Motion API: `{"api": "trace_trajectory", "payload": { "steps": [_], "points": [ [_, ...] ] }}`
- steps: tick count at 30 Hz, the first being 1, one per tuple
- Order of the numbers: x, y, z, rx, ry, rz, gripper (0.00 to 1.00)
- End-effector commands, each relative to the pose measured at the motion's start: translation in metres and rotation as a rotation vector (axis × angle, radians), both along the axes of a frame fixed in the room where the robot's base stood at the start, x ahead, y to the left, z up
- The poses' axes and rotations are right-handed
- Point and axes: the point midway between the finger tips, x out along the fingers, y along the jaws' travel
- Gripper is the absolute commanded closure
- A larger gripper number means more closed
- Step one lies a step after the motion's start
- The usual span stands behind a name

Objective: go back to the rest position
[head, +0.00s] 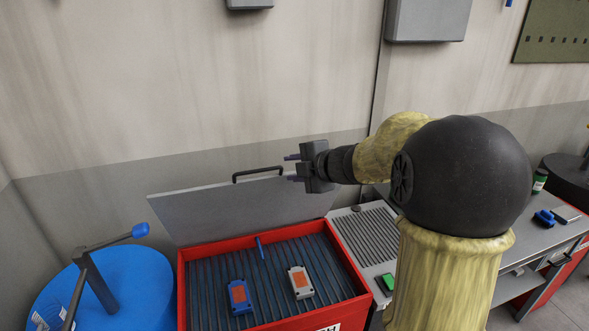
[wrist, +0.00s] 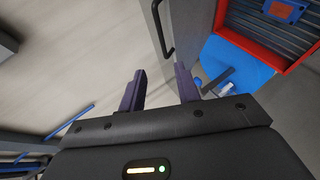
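My gripper (head: 291,168) is raised above the open red box, in front of its tilted-up grey lid (head: 220,210), and points left in the head view. In the wrist view its two dark purple fingers (wrist: 160,92) stand apart with nothing between them. My yellow and black arm fills the right middle of the head view and hides part of the bench.
The red box (head: 183,285) has a ribbed floor holding a blue device (head: 239,296) and a grey device (head: 300,282), both with orange faces. A blue drum (head: 125,285) with a lever stands at left. The bench (head: 365,232) carries a green item (head: 386,283). The wall is close behind.

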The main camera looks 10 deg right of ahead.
Motion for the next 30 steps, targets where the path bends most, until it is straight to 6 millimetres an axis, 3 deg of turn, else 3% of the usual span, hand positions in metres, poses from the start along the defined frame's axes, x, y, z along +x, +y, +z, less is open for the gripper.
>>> {"api": "trace_trajectory", "payload": {
  "steps": [11,17,23,30],
  "points": [
    [-0.001,-0.003,-0.011,0.057,0.027,-0.101,0.67],
    [-0.016,-0.014,-0.048,0.219,0.143,-0.399,0.67],
    [-0.057,-0.028,-0.104,0.383,0.328,-0.740,0.67],
    [-0.139,-0.026,-0.180,0.551,0.616,-1.137,0.67]
  ]
}}
